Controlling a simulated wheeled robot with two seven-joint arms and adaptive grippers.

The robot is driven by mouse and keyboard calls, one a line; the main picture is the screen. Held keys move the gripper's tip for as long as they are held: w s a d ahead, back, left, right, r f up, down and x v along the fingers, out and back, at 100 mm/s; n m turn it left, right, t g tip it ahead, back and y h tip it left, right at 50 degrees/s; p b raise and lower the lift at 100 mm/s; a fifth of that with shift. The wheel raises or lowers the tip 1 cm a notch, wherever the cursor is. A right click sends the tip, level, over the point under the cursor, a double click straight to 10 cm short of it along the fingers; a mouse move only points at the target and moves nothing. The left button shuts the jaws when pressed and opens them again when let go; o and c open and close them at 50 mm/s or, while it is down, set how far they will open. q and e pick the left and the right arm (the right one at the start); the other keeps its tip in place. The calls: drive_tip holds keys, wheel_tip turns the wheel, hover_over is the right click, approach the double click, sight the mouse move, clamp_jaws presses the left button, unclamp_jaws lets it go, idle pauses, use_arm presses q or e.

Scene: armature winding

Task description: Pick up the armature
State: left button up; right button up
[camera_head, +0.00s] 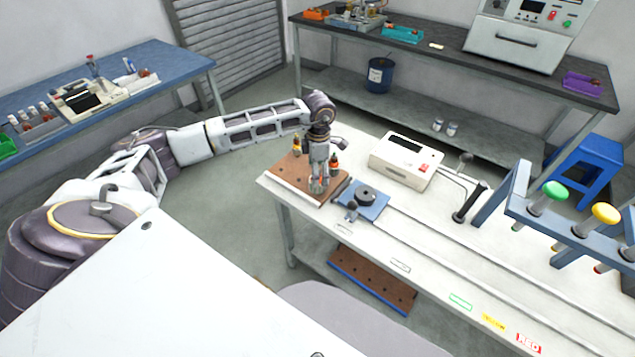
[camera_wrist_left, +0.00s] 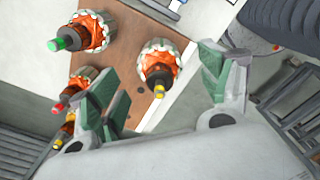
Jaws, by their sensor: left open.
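Several armatures with copper-orange windings stand on a brown board (camera_head: 288,172) at the left end of the white workbench. In the head view, one armature (camera_head: 334,165) shows just right of my left gripper (camera_head: 318,188) and another (camera_head: 297,147) behind it. My left gripper points down over the board. In the left wrist view, its open fingers (camera_wrist_left: 165,88) lie either side of a yellow-tipped armature (camera_wrist_left: 160,66), with visible gaps. A green-tipped armature (camera_wrist_left: 86,32) and a red-tipped one (camera_wrist_left: 82,84) stand to the left; a further tip (camera_wrist_left: 66,130) is partly hidden. My right gripper is not in view.
A blue fixture with a dark round part (camera_head: 366,194) sits right of the board. A white control box (camera_head: 404,160) stands behind it. A blue rack (camera_head: 515,195) with colored-handled tools stands at the right.

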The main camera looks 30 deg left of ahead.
use_arm(q)
wheel_tip(320, 180, down, 3)
drive_tip(key=shift+a+r+p, duration=0.1)
drive_tip(key=shift+a+p, duration=0.05)
drive_tip(key=shift+p, duration=0.2)
drive_tip(key=shift+f, duration=0.65)
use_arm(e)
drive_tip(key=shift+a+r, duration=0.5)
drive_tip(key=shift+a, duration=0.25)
use_arm(q)
drive_tip(key=shift+c, duration=0.3)
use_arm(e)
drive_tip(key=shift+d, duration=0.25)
use_arm(q)
drive_tip(key=c, duration=1.5)
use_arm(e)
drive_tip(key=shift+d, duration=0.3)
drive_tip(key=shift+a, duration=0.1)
